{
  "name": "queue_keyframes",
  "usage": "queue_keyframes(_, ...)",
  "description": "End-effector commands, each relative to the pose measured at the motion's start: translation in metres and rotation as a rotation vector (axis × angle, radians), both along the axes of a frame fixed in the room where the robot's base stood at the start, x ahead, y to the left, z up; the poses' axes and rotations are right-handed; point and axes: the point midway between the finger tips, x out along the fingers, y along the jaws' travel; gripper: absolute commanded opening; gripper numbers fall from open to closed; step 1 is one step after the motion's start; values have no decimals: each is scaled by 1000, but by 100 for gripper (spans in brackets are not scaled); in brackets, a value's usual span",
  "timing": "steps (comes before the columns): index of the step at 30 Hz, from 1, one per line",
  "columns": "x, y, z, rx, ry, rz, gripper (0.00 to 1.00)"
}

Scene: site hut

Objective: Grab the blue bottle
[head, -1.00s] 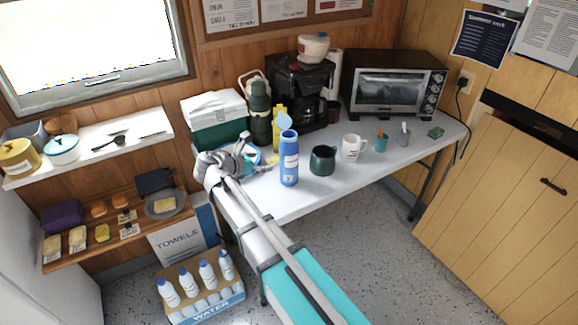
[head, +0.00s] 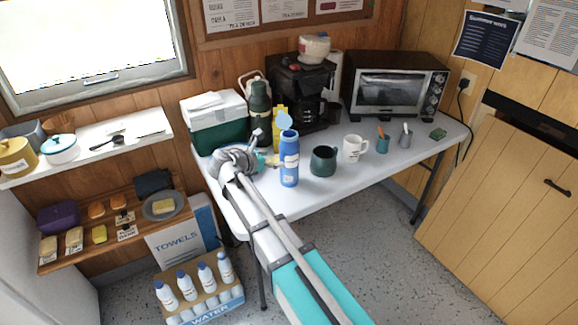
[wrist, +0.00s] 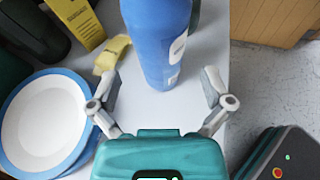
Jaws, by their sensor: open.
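The blue bottle (head: 289,165) stands upright near the front edge of the white table (head: 330,185), with its light-blue lid tipped up. In the wrist view the blue bottle (wrist: 158,35) is straight ahead, its top cut off by the frame and a pale label on its right side. My gripper (wrist: 160,84) is open and empty, one finger on each side of the line to the bottle. The bottle's base appears just beyond the fingertips, and I see no contact. In the head view my gripper (head: 268,160) is just left of the bottle, partly hidden by my arm.
A white plate with a blue rim (wrist: 42,122), a yellow piece (wrist: 112,54) and a yellow carton (wrist: 78,18) lie left of the bottle. A dark green mug (head: 323,161) and white mug (head: 354,148) stand to its right. Behind are a green flask (head: 260,112) and coffee maker (head: 300,90).

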Motion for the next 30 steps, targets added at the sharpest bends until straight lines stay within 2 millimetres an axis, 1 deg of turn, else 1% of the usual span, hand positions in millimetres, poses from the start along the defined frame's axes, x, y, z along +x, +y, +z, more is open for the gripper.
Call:
queue_keyframes(1,6,-5,-6,0,0,-1,100)
queue_keyframes(6,17,-15,-11,0,0,-1,100)
queue_keyframes(22,22,-21,-13,0,0,-1,100)
queue_keyframes(26,28,-26,-19,0,0,-3,100)
queue_keyframes(30,39,-35,-28,0,0,-2,100)
